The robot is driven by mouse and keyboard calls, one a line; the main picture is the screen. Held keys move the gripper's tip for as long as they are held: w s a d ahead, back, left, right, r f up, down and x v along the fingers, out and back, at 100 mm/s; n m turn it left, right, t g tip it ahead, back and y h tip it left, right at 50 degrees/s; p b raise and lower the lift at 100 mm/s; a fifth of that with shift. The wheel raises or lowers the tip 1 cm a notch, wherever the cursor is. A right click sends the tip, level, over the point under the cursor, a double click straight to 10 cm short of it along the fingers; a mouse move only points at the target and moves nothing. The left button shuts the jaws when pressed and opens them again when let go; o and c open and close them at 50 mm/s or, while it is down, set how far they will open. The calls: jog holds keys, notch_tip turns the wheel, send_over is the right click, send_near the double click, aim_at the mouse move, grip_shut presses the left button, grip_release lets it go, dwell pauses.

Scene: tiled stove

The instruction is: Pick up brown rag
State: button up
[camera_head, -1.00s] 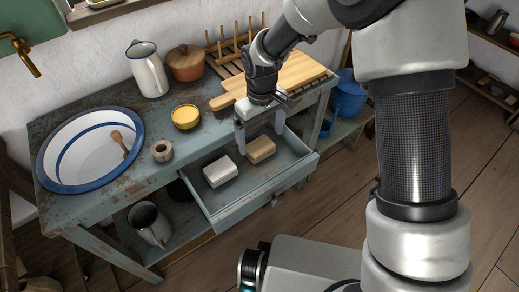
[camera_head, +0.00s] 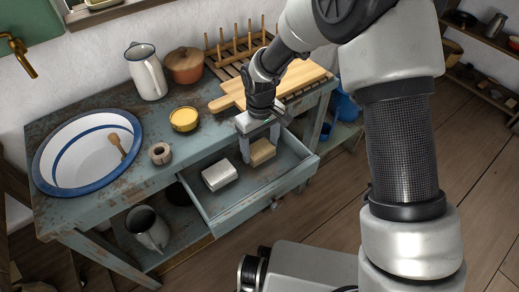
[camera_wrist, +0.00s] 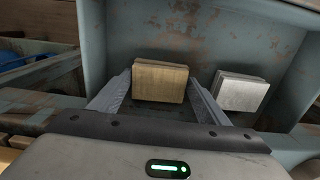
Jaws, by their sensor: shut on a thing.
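The brown rag (camera_head: 262,151) is a folded tan block in the open drawer of the blue-grey table. In the wrist view the brown rag (camera_wrist: 160,81) sits between the two fingers. My gripper (camera_head: 259,158) reaches down into the drawer, with its fingers on either side of the rag, shut on it. The gripper also shows in the wrist view (camera_wrist: 158,90). The rag is at or close to the drawer floor; I cannot tell whether it touches.
A folded white rag (camera_head: 219,175) lies just left of the brown one in the drawer (camera_head: 240,206). On the tabletop are a basin (camera_head: 60,165), a yellow bowl (camera_head: 185,118), a jug (camera_head: 147,75), a brown pot (camera_head: 186,65) and a cutting board (camera_head: 300,80).

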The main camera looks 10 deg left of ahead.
aim_at(260, 149)
jog(key=shift+r, duration=0.1)
notch_tip(260, 149, up, 18)
jog(key=p, duration=0.4)
dwell(0.3)
jog(key=shift+o, duration=1.4)
jog(key=shift+c, duration=0.7)
